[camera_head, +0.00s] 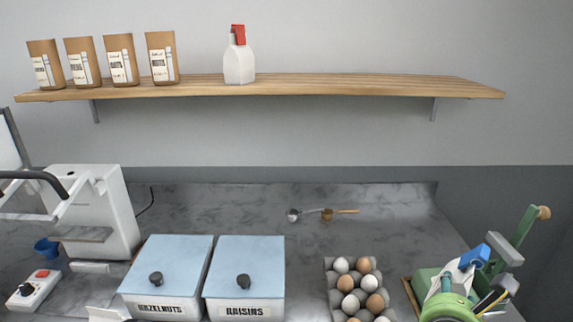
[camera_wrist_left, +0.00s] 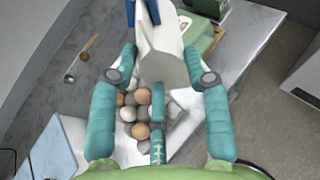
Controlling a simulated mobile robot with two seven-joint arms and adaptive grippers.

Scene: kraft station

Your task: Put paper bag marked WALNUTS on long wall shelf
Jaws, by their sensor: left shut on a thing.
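Several brown paper bags (camera_head: 119,61) with white labels stand upright in a row at the left end of the long wall shelf (camera_head: 350,84). Their small print is too blurred to read, so I cannot tell whether one is marked WALNUTS. My left gripper (camera_head: 457,280), with teal fingers, is at the lower right over the counter, well below the shelf. In the left wrist view its fingers (camera_wrist_left: 160,65) are closed around a pale grey, flared piece (camera_wrist_left: 163,70). That held piece is not a brown bag; its full shape is unclear. My right gripper is not seen.
An egg tray (camera_head: 333,291), HAZELNUTS bin (camera_head: 168,261) and RAISINS bin (camera_head: 246,261) stand below. A green lever device (camera_head: 519,232) is close to my left gripper.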

